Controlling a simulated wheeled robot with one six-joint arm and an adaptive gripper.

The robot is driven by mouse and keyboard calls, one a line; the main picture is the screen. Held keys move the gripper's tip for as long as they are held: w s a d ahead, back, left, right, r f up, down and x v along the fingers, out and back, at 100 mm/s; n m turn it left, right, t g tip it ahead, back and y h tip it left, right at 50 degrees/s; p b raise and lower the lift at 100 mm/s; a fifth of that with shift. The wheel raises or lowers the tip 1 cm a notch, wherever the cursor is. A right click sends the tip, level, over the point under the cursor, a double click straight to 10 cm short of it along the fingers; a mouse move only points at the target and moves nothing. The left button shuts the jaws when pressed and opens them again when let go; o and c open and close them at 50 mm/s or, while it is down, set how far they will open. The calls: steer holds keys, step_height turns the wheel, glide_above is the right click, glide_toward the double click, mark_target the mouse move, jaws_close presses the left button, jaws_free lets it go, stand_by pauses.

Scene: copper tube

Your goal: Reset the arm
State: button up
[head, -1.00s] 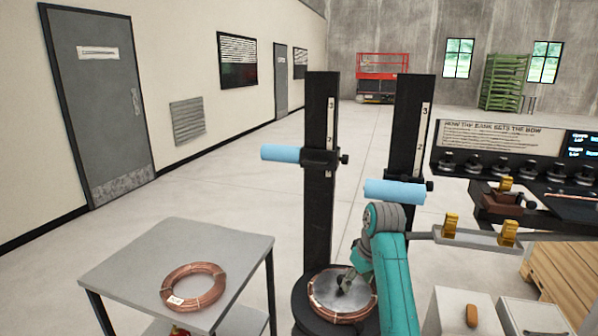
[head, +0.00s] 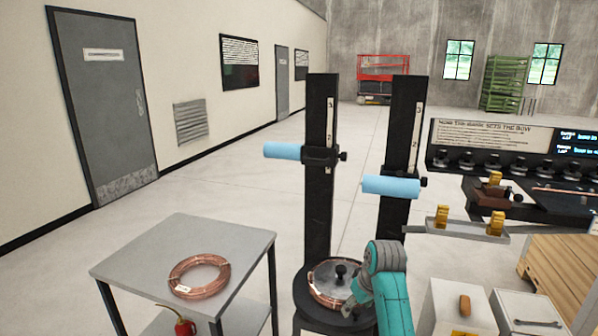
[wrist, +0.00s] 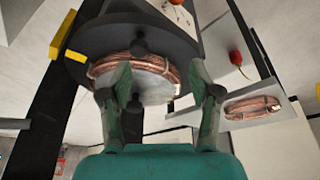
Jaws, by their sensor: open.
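My gripper (wrist: 164,82) is open and empty in the wrist view, its two green fingers spread apart. In the head view my gripper (head: 352,304) is at the front right edge of the round black stand (head: 304,303). A copper coil (head: 319,291) lies on that stand around a grey disc with a black knob (head: 341,270). The knob stands clear of my fingers. The coil also shows beyond my fingers in the wrist view (wrist: 150,60).
A grey side table (head: 130,262) at the left bears another copper coil (head: 200,274), with a red object (head: 185,328) below. Two black posts (head: 319,200) with blue rollers (head: 391,187) rise behind the stand. A bench with yellow rollers (head: 441,217) and white boxes (head: 455,305) are at the right.

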steer(key=s+f+m+t, duration=0.1)
steer(key=s+f, duration=0.4)
steer(key=f, duration=0.4)
steer(key=s+f+m+t, duration=0.1)
steer(key=s+f, duration=0.4)
steer(key=f, duration=0.3)
steer(key=s+d+f+t, duration=0.1)
steer(key=s+f, duration=0.2)
steer(key=s, duration=0.3)
steer(key=s+f+m+t, duration=0.1)
steer(key=s+f, duration=0.1)
steer(key=s, duration=0.4)
steer(key=s+d+f+t, duration=0.1)
steer(key=s+f, duration=0.2)
steer(key=s, duration=0.3)
steer(key=s+r+m+t, duration=0.15)
steer(key=s+r, duration=0.25)
steer(key=s, duration=0.4)
steer(key=s+r+t+h, duration=0.15)
steer(key=s+r, duration=0.25)
steer(key=s, duration=0.5)
steer(key=s+r+t, duration=0.2)
steer(key=s+r, duration=0.2)
steer(key=s, duration=0.4)
steer(key=s+r+t, duration=0.1)
steer(key=s+r, duration=0.5)
steer(key=r, duration=0.3)
steer(key=shift+s+d+r, duration=0.35)
steer(key=shift+d+r, duration=0.05)
steer(key=shift+d, duration=0.05)
